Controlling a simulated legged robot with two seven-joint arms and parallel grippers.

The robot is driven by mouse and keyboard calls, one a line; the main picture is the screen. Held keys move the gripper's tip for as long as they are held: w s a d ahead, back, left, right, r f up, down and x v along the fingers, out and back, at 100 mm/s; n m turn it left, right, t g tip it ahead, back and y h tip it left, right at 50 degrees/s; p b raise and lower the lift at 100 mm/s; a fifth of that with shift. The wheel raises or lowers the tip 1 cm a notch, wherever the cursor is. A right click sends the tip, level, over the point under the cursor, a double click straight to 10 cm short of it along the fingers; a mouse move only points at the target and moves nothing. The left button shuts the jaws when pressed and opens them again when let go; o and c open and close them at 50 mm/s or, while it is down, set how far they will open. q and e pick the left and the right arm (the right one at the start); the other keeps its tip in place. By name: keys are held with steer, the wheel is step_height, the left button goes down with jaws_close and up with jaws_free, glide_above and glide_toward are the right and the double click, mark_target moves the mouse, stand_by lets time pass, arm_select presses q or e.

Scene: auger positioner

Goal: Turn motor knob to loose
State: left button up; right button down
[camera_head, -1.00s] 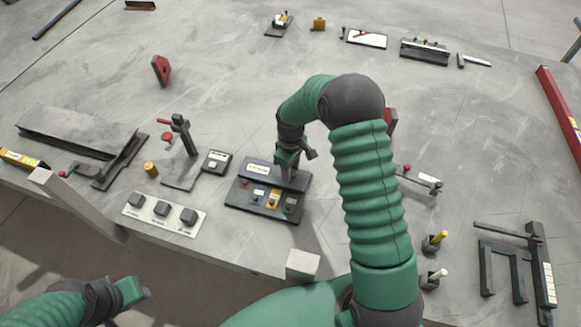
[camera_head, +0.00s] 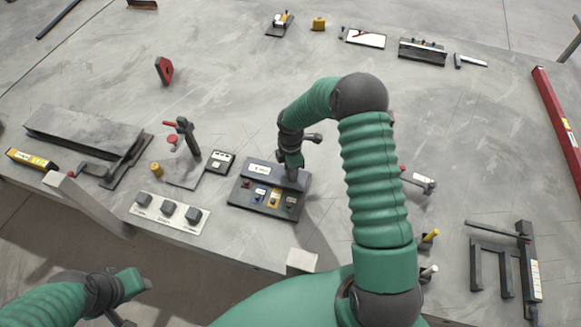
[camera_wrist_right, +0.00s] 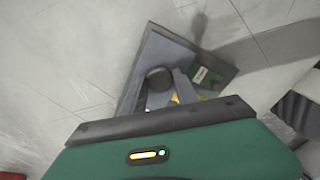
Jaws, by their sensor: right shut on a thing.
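The dark control panel (camera_head: 240,195) lies on the grey table, with a raised back strip and small coloured labels along its front. My right gripper (camera_head: 292,174) reaches down onto the right part of its raised strip. In the right wrist view, a dark round knob (camera_wrist_right: 159,79) sits between the two grey fingers of my right gripper (camera_wrist_right: 162,92), which is shut on it. The head view hides the knob behind the gripper, and its pointer setting cannot be read. My left gripper (camera_head: 132,288) hangs low at the left, off the table's front edge, away from the panel.
A white plate with several dark square knobs (camera_head: 168,209) lies left of the panel. A small dark box (camera_head: 219,161) and a red-handled clamp (camera_head: 187,138) stand behind it. A white block (camera_head: 301,260) is at the table's front edge.

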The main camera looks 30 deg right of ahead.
steer(key=n+p, duration=0.2)
steer(key=n, duration=0.2)
steer(key=shift+r+n, duration=0.15)
steer(key=shift+n, duration=0.15)
steer(key=n+p, duration=0.1)
steer(key=n, duration=0.3)
steer(key=shift+n, duration=0.3)
steer(key=n+p, duration=0.2)
steer(key=n, duration=0.2)
steer(key=shift+d, duration=0.1)
steer(key=shift+w+n+p, duration=0.15)
steer(key=shift+n+p, duration=0.2)
steer(key=shift+n, duration=2.15)
steer(key=c, duration=1.2)
jaws_free()
steer(key=shift+c, duration=0.2)
steer(key=o, duration=0.3)
